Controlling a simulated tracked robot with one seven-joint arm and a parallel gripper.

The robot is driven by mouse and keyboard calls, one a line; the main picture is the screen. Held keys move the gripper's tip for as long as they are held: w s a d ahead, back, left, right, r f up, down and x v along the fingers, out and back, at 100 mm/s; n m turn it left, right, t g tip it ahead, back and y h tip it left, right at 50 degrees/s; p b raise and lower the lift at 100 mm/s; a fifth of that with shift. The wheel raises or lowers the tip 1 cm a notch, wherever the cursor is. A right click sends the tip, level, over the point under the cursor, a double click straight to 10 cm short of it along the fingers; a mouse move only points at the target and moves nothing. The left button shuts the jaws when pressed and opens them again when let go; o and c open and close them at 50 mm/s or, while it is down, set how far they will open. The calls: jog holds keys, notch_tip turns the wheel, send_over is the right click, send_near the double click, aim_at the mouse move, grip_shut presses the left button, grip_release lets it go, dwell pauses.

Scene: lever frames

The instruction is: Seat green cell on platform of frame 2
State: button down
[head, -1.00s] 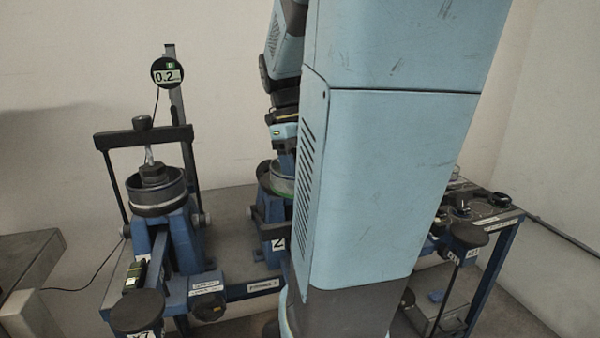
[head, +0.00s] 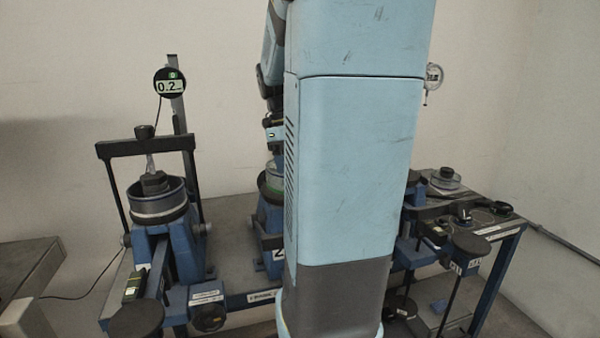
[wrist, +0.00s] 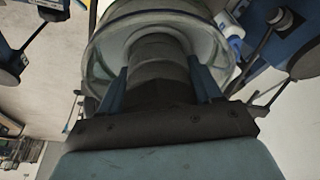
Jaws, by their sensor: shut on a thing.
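The green cell (head: 268,184) is a round clear-walled cup with a green band, partly hidden behind my arm in the head view. It is at frame 2 (head: 268,222), a blue stand with a "2" label, just above or on its top; I cannot tell whether it touches the platform. In the wrist view the cell (wrist: 103,62) shows as a pale ring around a dark, stepped round cap. My gripper (wrist: 158,78) is shut on that cap, a blue finger on each side. The platform is hidden.
Another frame (head: 470,242) and small round parts (head: 446,178) are at right. A grey bench (head: 35,265) is at far left.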

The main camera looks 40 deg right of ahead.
jog(key=shift+w+d, duration=0.5)
jog(key=shift+w, duration=0.5)
jog(key=shift+w+d, duration=0.45)
jog(key=shift+w, duration=0.5)
jog(key=shift+w+d, duration=0.5)
jog(key=shift+w, duration=0.5)
jog(key=shift+f, duration=1.65)
jog(key=shift+w+f, duration=0.1)
jog(key=shift+f, duration=0.35)
jog(key=shift+c, duration=0.7)
grip_release()
jog(key=v, duration=1.3)
jog(key=shift+w+r, duration=0.2)
jog(key=shift+r, duration=0.1)
jog(key=shift+a, duration=0.15)
